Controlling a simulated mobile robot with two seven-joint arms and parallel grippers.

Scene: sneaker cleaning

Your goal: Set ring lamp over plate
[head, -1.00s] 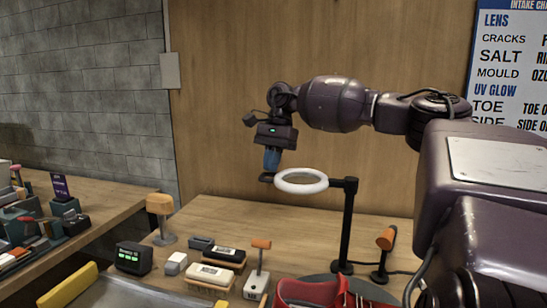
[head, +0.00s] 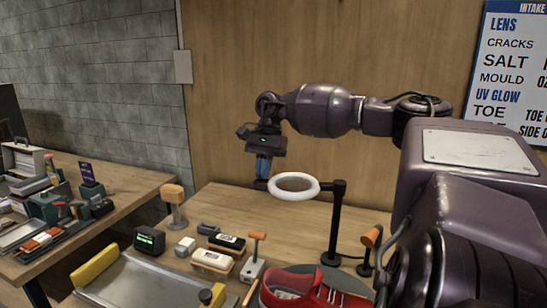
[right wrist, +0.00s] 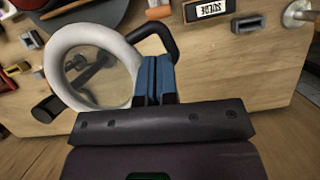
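The ring lamp has a white ring (head: 293,194) held level on a black post (head: 335,228) above the wooden table. My right gripper (head: 262,180) points down at the ring's left side. The ring is above and left of the plate in the head view. My left gripper is not in view.
Brushes (head: 212,262), an orange-handled tool (head: 253,262), a small block (head: 186,246), a green-display box (head: 150,241) and a wooden-topped stand (head: 173,205) crowd the table's left. Another orange-handled tool (head: 370,245) stands right of the post. A metal tray (head: 150,285) lies in front.

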